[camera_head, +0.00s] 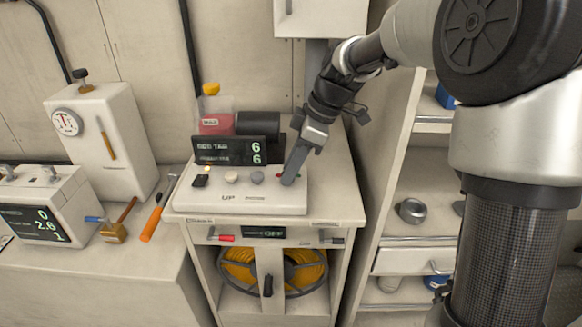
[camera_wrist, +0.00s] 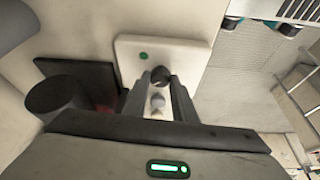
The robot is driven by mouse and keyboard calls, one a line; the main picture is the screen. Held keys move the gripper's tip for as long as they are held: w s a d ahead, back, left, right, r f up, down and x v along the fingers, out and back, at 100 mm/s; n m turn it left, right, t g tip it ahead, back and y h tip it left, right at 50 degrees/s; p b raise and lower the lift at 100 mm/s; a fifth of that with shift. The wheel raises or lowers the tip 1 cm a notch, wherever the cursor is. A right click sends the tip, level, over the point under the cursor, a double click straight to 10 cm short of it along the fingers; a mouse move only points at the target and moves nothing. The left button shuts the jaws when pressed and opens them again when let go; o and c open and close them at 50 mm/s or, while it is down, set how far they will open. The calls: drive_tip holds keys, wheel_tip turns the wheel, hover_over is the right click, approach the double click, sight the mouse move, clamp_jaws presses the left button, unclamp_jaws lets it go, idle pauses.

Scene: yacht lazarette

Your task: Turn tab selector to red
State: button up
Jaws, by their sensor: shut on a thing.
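A white control panel (camera_head: 255,200) stands on the cabinet top in the head view, with a row of small round knobs and the letters UP on its front. My gripper (camera_head: 290,180) points down at the panel's right end. A small red spot (camera_head: 279,175) shows beside the fingers. In the wrist view my gripper (camera_wrist: 158,82) is shut on a dark round knob (camera_wrist: 160,73), which may be the tab selector. A green dot (camera_wrist: 143,56) lies on the panel beside it. Which way the knob points is hidden or too small to tell.
A dark display (camera_head: 228,151) reading 6 and 6 stands behind the panel, with a red bottle (camera_head: 214,115) and a black cylinder (camera_head: 258,124). An orange-handled tool (camera_head: 151,223) lies left. A yellow hose reel (camera_head: 240,268) sits below. Shelves (camera_head: 408,235) stand right.

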drive_tip(key=o, duration=1)
drive_tip(key=shift+o, duration=0.2)
drive_tip(key=p+v, duration=0.1)
drive_tip(key=v, duration=1.1)
drive_tip(key=shift+p, duration=0.35)
drive_tip(key=shift+r, duration=0.1)
